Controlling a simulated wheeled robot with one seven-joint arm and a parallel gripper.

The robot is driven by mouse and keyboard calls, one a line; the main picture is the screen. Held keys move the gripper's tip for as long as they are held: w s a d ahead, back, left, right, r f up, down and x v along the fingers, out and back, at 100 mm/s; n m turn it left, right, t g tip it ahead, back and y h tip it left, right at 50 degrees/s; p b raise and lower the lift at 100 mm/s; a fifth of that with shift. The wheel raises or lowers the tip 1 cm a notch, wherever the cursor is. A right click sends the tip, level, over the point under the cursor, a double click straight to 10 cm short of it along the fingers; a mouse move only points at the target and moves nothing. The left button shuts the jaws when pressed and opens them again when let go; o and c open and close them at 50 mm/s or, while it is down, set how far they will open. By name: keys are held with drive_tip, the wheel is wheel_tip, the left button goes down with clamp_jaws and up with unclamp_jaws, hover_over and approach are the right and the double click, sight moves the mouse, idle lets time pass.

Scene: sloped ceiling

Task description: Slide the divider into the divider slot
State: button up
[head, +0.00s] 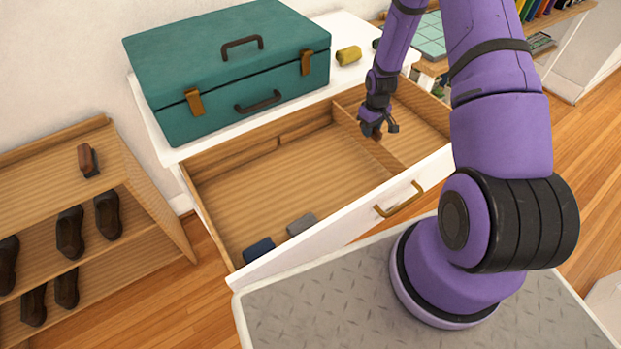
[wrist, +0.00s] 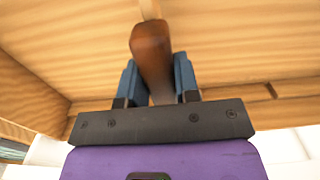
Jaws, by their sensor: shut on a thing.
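The white-fronted wooden drawer (head: 335,242) is pulled open. A thin pale wooden divider (head: 350,122) stands across it from the back wall toward the front, right of the middle. My gripper (head: 376,130) is over the divider. In the wrist view my gripper (wrist: 157,64) is shut on a rounded dark-brown piece (wrist: 150,42), which looks like the divider's grip. A pale strip of the divider (wrist: 150,9) shows beyond it. A slot-like mark (head: 278,142) shows in the drawer's back wall, left of the divider. The divider's lower edge and ends are not clear, so I cannot tell whether it is seated.
A navy block (head: 259,250) and a grey block (head: 302,224) lie at the drawer's front left. A teal case (head: 225,70) and a yellow roll (head: 348,55) sit on the white top behind. A shoe rack (head: 150,205) stands left. The drawer's left compartment is mostly clear.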

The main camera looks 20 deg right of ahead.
drive_tip(key=shift+f, duration=1)
drive_tip(key=shift+f, duration=0.25)
idle(0.4)
drive_tip(key=o, duration=0.9)
drive_tip(key=shift+c, duration=0.2)
